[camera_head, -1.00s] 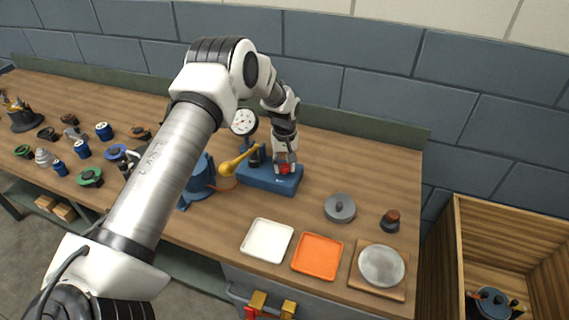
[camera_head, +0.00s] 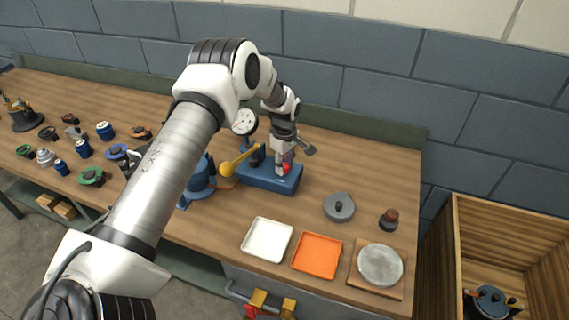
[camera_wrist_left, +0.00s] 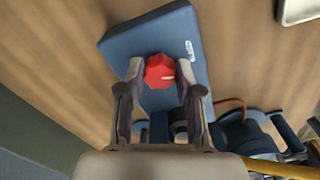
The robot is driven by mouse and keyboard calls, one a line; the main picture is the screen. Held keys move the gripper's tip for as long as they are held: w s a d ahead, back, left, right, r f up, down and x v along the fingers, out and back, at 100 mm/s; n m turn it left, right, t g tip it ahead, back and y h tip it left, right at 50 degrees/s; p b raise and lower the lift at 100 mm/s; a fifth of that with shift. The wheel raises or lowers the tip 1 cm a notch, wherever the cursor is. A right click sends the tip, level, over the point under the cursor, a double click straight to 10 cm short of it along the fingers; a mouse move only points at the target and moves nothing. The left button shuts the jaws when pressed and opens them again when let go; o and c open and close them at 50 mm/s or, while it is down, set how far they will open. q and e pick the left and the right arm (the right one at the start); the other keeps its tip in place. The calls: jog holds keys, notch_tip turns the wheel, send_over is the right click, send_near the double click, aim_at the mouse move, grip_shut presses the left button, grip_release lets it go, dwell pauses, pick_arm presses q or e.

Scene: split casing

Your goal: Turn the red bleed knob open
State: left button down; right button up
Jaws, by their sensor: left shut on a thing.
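The red bleed knob (camera_wrist_left: 159,71) sits on a blue base block (camera_wrist_left: 195,20). In the left wrist view my left gripper (camera_wrist_left: 160,75) has its two fingers on either side of the knob, shut on it. In the head view the red knob (camera_head: 286,167) shows under my left gripper (camera_head: 284,165), on the right part of the blue base (camera_head: 270,177). A white mark on the knob's face points toward the right in the wrist view. My right gripper is not in view.
A pressure gauge (camera_head: 244,122) and a yellow lever (camera_head: 240,160) stand left of the knob. A white tray (camera_head: 267,257), an orange tray (camera_head: 294,272) and a grey lidded disc (camera_head: 339,207) lie in front. A wooden crate (camera_head: 455,250) is at the right.

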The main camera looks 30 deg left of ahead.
aim_at(285, 166)
pick_arm(q)
jog(key=shift+s+f, duration=0.15)
jog(key=c, duration=0.8)
grip_release()
jog(key=shift+o, duration=0.2)
jog(key=shift+r, duration=0.2)
jog(key=shift+r, duration=0.4)
notch_tip(285, 166, up, 11)
